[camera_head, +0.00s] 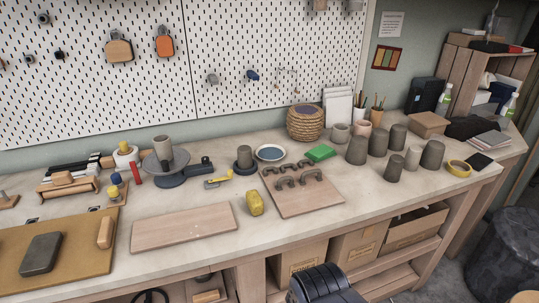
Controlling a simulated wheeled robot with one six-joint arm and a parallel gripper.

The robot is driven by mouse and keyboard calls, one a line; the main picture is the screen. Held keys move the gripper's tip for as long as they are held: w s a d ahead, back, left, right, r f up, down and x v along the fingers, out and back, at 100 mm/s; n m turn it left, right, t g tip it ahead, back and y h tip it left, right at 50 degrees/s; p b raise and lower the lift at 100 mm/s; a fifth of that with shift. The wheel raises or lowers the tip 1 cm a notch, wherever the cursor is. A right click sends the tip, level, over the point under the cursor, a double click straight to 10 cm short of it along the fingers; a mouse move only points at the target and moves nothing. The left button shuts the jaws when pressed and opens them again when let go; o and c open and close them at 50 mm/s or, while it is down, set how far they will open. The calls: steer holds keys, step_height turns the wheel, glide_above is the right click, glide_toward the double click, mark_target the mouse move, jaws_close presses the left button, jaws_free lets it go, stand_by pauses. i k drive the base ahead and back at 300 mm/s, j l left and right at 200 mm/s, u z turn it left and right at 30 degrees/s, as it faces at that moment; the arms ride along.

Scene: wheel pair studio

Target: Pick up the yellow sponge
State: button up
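The yellow sponge (255,203) is a small block with rounded edges on the pale worktop (285,232). It stands near the front edge, between a long wooden board on its left and a square wooden board on its right. Nothing covers it. I cannot make out my gripper in this view.
The long board (185,227) lies flat and bare. The square board (318,200) carries several dark handles. Several grey cylinders (357,150) stand to the right.

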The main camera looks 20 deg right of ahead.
mark_target(254, 202)
steer(key=i+z, duration=0.15)
steer(key=z, duration=0.2)
steer(key=i+z, duration=0.15)
steer(key=z, duration=0.2)
steer(key=i+z, duration=0.15)
steer(key=z, duration=0.2)
